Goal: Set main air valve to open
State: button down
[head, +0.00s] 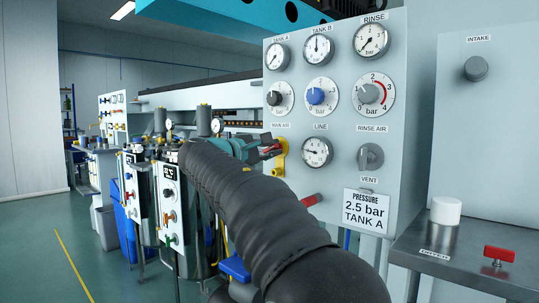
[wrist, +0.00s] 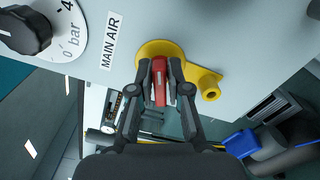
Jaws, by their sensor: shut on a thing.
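The main air valve has a yellow body (head: 280,163) on the grey panel, below the MAIN AIR label (head: 280,126). In the wrist view the yellow body (wrist: 203,76) has a round part and a lug with a hole, beside the label (wrist: 111,40). Its red handle (wrist: 159,82) lies between my fingers. My gripper (wrist: 160,90) is shut on this handle. In the head view my gripper (head: 262,147) is at the valve, and my dark arm crosses the foreground. The fingers hide most of the handle there, so its exact angle is hard to tell.
A red handle (head: 311,200) protrudes below. A pressure sign (head: 366,211) reads 2.5 bar, TANK A. A steel shelf (head: 470,262) stands right.

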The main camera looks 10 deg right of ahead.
jog(key=m+b, duration=0.1)
jog(key=m, duration=0.1)
jog(key=m+b, duration=0.1)
jog(key=m, duration=0.1)
jog(key=shift+d+f+m, duration=0.15)
jog(key=shift+f+m, duration=0.05)
jog(key=shift+m, duration=0.2)
dwell(0.4)
jog(key=c, duration=1.2)
grip_release()
jog(key=shift+d, duration=0.1)
jog(key=shift+a, duration=0.2)
jog(key=shift+s+a+r, duration=0.1)
jog(key=shift+s+a, duration=0.05)
jog(key=shift+s, duration=0.05)
jog(key=v, duration=1.1)
jog(key=shift+a, duration=0.25)
jog(key=shift+s, duration=0.1)
